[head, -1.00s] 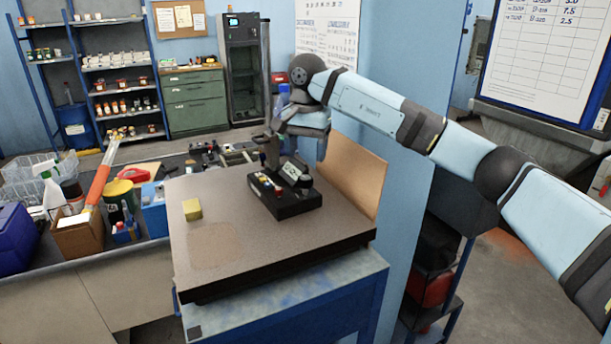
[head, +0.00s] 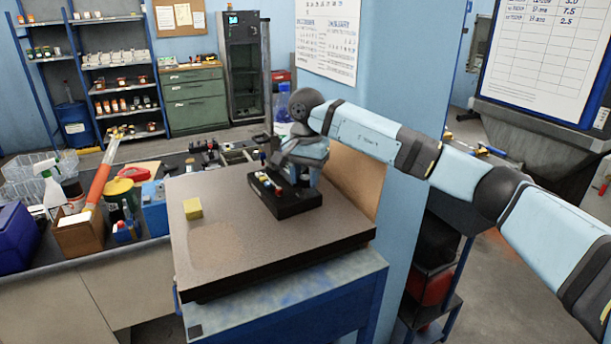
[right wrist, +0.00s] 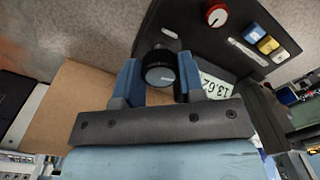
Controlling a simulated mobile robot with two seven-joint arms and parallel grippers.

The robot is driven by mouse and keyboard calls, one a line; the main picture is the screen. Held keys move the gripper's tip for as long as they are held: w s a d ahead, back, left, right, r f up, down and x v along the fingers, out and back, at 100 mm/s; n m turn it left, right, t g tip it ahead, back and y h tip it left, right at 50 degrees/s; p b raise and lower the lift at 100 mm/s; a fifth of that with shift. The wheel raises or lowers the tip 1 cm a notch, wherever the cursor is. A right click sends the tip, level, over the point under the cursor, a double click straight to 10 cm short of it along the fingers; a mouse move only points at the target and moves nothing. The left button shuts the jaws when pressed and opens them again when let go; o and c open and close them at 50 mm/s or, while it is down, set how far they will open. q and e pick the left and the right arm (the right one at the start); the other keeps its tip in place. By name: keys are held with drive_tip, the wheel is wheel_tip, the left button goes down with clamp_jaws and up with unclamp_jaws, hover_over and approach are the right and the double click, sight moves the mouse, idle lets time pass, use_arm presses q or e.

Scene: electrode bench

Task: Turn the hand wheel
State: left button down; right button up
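The black hand wheel (right wrist: 160,68), a round knob with a grey face, shows at the middle of the right wrist view. In the head view it is hidden behind my right arm. It belongs to a black instrument box (head: 292,204) on the brown-topped bench (head: 235,248). My right gripper (right wrist: 159,82) has its two blue fingers on either side of the wheel, with a narrow gap at the left finger. It looks open around the wheel. In the head view the right gripper (head: 283,170) is partly hidden by its own wrist. My left gripper is out of view.
A yellow block (head: 192,208) lies on the left of the top; the front is clear.

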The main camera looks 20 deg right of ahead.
idle(0.3)
drive_tip(key=m, duration=0.6)
drive_tip(key=shift+m, duration=0.3)
drive_tip(key=m, duration=1.2)
drive_tip(key=shift+m, duration=0.3)
drive_tip(key=m, duration=0.5)
drive_tip(key=shift+m, duration=0.7)
drive_tip(key=o, duration=0.9)
